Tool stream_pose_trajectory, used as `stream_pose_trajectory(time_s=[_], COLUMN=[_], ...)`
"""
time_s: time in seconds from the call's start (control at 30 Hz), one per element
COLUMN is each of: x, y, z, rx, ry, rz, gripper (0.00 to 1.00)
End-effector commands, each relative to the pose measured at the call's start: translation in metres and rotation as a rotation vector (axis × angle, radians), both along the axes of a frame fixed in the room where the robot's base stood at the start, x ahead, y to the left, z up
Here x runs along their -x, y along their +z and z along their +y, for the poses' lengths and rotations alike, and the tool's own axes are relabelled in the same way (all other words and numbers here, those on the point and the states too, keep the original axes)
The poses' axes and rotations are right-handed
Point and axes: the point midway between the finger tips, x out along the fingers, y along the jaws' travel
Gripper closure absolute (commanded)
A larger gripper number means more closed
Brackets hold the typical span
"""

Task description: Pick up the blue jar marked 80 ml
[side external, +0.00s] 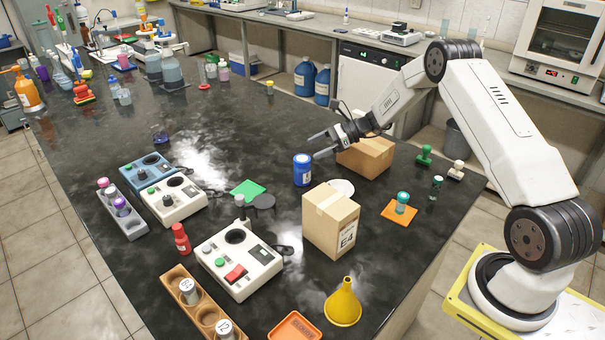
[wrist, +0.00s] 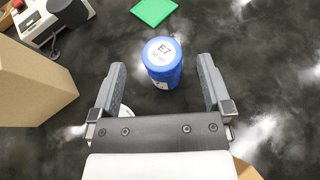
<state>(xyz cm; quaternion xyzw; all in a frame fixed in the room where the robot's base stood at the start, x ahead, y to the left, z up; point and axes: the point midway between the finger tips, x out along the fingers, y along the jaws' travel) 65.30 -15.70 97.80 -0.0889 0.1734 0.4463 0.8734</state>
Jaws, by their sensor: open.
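The blue jar (side external: 302,172) stands upright on the dark bench. In the wrist view the blue jar (wrist: 163,69) shows a white lid label reading E7, with smaller print below it that is hard to read. My gripper (side external: 314,146) is open and empty, to the right of the jar and near its top in the side view. In the wrist view my gripper (wrist: 162,66) has one finger on each side of the jar, with gaps on both sides. The jar lies toward the fingertip end of the opening. I see no contact.
A cardboard box (side external: 331,222) stands in front of the jar and also at the left of the wrist view (wrist: 30,85). Another box (side external: 366,157) is right of the jar, under my arm. A white disc (side external: 341,187) and a green pad (side external: 248,188) lie close by.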

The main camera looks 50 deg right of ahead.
Motion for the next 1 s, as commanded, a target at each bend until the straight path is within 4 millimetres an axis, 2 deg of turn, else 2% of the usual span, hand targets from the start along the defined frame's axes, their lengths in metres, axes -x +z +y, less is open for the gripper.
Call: stream_pose_trajectory(time_s=[0.37, 0.5, 0.8, 1.0], x=[0.0, 0.0, -0.02, -0.027], y=[-0.008, -0.018, -0.032, -0.036], z=[0.0, 0.0, 0.029, 0.038], rx=[-0.001, -0.002, 0.0, 0.0], ry=[0.0, -0.001, 0.001, 0.0], rz=[0.001, 0.002, 0.0, 0.001], gripper=[0.0, 0.0, 0.0, 0.0])
